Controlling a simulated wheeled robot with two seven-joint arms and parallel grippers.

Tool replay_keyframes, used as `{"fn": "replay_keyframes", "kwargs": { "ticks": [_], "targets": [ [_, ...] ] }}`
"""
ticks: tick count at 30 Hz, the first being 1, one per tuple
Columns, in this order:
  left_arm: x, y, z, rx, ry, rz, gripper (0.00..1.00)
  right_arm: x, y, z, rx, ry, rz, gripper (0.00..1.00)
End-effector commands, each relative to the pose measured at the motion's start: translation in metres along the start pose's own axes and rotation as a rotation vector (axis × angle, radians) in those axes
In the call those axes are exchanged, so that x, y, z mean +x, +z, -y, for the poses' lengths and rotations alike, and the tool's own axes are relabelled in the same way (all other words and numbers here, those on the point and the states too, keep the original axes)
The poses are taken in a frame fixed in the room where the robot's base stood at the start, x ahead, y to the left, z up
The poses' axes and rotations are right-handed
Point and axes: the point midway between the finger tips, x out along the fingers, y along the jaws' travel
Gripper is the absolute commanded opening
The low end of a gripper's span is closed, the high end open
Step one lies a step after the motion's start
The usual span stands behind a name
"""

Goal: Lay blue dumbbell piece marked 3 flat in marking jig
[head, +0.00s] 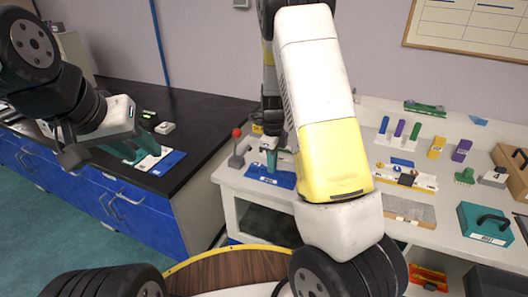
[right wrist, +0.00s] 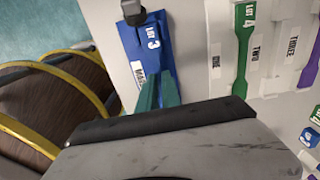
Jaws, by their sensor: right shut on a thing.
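The blue dumbbell piece (right wrist: 152,42), with a white tag reading LOT 3, shows in the right wrist view just beyond my right gripper's teal fingers (right wrist: 158,88). My right gripper is shut on it. The blue piece overlaps a blue base with a partly hidden label beginning "MA" (right wrist: 138,72), seemingly the marking jig. I cannot tell whether the piece touches it or lies flat. In the head view my right gripper (head: 270,150) points down over the blue jig (head: 272,177). My left gripper (head: 132,150) hangs above the black counter; its jaw opening is unclear.
A red-knobbed lever device (head: 237,150) stands left of the jig. A green piece tagged LOT 4 (right wrist: 242,50) lies in a white holder right of it.

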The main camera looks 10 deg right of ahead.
Motion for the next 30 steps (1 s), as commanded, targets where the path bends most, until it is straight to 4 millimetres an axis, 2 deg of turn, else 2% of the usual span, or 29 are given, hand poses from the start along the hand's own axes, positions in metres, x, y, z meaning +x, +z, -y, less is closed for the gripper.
{"fn": "replay_keyframes", "kwargs": {
  "ticks": [6, 7, 10, 21, 23, 30],
  "targets": [
    [0.0, 0.0, 0.0, 0.0, 0.0, 0.0, 0.36, 0.004, 0.0, 0.0, 0.0, 0.001, 0.0, 0.0],
    [0.0, 0.0, 0.0, 0.0, 0.0, 0.0, 0.36, 0.004, 0.0, 0.0, 0.0, 0.0, 0.0, 0.14],
    [0.0, 0.0, 0.0, 0.0, 0.0, 0.0, 0.36, 0.004, 0.0, 0.0, 0.0, 0.0, 0.0, 0.34],
    [0.0, 0.0, 0.0, 0.0, 0.0, 0.0, 0.36, -0.001, 0.0, 0.0, 0.0, -0.001, 0.001, 0.34],
    [0.0, 0.0, 0.0, 0.0, 0.0, 0.0, 0.36, -0.007, 0.001, 0.0, -0.001, -0.002, 0.001, 0.34],
    [0.0, 0.0, 0.0, 0.0, 0.0, 0.0, 0.36, -0.048, 0.001, 0.0, -0.001, -0.002, 0.002, 0.34]
  ]
}}
